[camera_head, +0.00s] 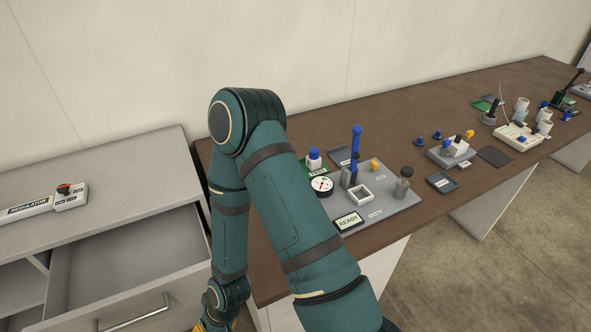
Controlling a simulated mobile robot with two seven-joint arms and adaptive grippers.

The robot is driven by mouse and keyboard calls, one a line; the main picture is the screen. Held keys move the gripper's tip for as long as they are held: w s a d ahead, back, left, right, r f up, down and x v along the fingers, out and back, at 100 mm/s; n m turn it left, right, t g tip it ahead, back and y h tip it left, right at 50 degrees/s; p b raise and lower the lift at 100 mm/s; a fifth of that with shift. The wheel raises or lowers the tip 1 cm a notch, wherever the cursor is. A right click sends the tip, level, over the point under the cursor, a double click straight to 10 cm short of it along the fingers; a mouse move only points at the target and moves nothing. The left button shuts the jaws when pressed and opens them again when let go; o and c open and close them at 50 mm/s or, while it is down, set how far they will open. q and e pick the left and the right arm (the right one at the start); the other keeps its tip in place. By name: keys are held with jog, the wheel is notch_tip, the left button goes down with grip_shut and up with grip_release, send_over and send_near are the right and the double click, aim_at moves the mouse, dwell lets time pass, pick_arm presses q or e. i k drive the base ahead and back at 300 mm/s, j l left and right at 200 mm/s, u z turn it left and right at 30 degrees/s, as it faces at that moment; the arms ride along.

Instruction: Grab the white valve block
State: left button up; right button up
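A small white block (458,147) with a blue knob on its left and a yellow cap on its right stands on a grey base at the right of the table. It looks like the valve block, but its details are small. One of my teal arms fills the middle of the view, bent at a high elbow, with its wrist at the bottom edge. I cannot tell surely which arm it is. A little yellow shows below its wrist, but no fingertips are in the frame. The block is well away from this arm, with nothing touching it.
The brown table (290,286) holds a grey board (388,208) with a gauge (321,185), a white square frame (360,195) and a READY sign (348,222). A cream device (517,137) stands farther right. An open drawer (130,262) and a regulator box (70,196) are left.

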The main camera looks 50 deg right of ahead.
aim_at(312, 165)
jog(key=j+z, duration=0.1)
jog(key=z, duration=0.35)
jog(key=k+z, duration=0.1)
jog(key=z, duration=0.75)
jog(key=k+z, duration=0.15)
jog(key=z, duration=0.3)
